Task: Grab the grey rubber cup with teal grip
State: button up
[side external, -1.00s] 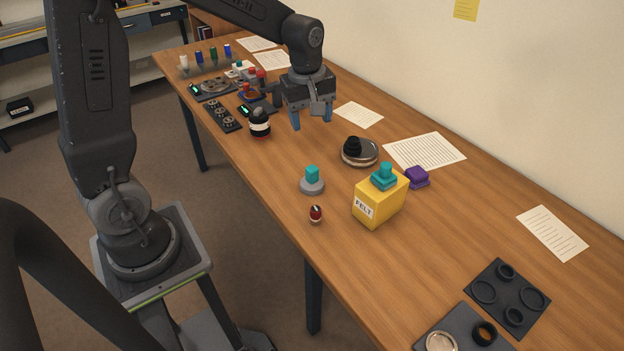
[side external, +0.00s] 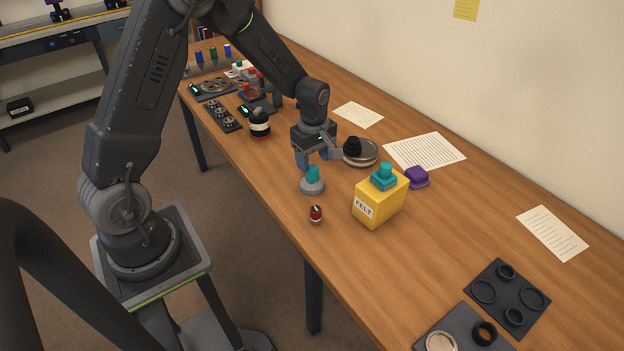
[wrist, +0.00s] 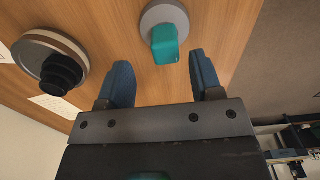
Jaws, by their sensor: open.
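The grey rubber cup (side external: 312,187) with its teal grip (side external: 313,173) stands upright on the table in the side view. In the wrist view its grey base (wrist: 157,17) and teal grip (wrist: 165,45) show just beyond the fingertips, between the lines of the two fingers. My gripper (side external: 314,163) is open and empty, with blue fingers pointing down close behind the cup. In the wrist view my open gripper (wrist: 162,75) has nothing between its fingers. I cannot tell whether a finger touches the cup.
A round lens part with a black knob (side external: 352,147) is close to the right of my gripper. A yellow FELT box (side external: 380,205) with a teal-handled piece (side external: 384,178) on top stands at right. A purple block (side external: 417,177) lies beyond the box.

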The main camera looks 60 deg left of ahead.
aim_at(312, 168)
jog(key=f, duration=0.4)
jog(key=shift+s+d+f, duration=0.1)
jog(key=shift+s+f, duration=0.2)
jog(key=shift+f, duration=0.05)
jog(key=c, duration=1)
